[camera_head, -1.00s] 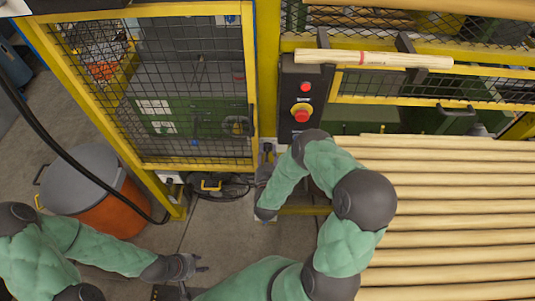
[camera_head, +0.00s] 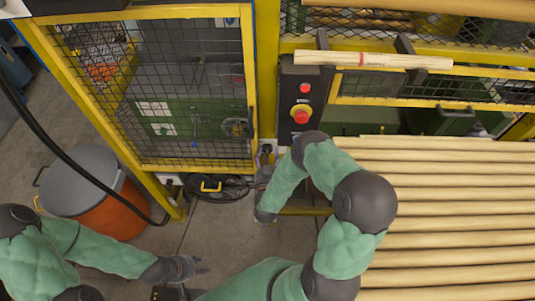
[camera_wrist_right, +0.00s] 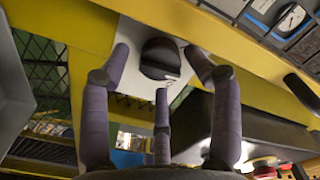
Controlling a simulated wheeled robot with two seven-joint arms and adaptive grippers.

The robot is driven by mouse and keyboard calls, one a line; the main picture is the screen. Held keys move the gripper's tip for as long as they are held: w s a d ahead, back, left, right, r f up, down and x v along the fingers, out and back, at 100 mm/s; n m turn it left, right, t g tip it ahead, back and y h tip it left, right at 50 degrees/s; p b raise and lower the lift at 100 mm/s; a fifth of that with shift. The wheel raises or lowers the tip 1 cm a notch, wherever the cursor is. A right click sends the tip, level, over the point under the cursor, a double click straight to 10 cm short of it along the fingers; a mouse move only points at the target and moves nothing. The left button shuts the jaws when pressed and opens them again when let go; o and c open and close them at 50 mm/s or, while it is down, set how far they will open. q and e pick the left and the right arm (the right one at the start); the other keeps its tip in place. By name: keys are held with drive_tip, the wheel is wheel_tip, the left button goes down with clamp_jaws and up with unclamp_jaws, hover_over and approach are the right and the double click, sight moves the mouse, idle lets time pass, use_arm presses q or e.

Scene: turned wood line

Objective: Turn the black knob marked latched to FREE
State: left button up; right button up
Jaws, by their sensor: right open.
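The black knob (camera_wrist_right: 160,58) sits on a pale plate (camera_wrist_right: 128,84) in the right wrist view. It is round with a raised grip bar; I cannot read any marking beside it. My right gripper (camera_wrist_right: 160,70) is open, with its purple-grey fingers spread on both sides of the knob and one finger below it. I cannot tell whether any finger touches it. In the head view, my right gripper (camera_head: 265,172) is at the yellow post below the control box, and the knob cannot be made out clearly. My left gripper (camera_head: 190,267) is open and empty above the floor.
A black control box (camera_head: 299,98) with red buttons stands above my right forearm. A yellow mesh door (camera_head: 190,95) is on the left. A lidded orange bin (camera_head: 117,212) and coiled cables (camera_head: 222,190) are on the floor. Wooden poles (camera_head: 460,210) fill the right side.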

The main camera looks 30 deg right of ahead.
drive_tip(key=v, duration=0.7)
drive_tip(key=shift+s, duration=0.25)
drive_tip(key=shift+a, duration=0.1)
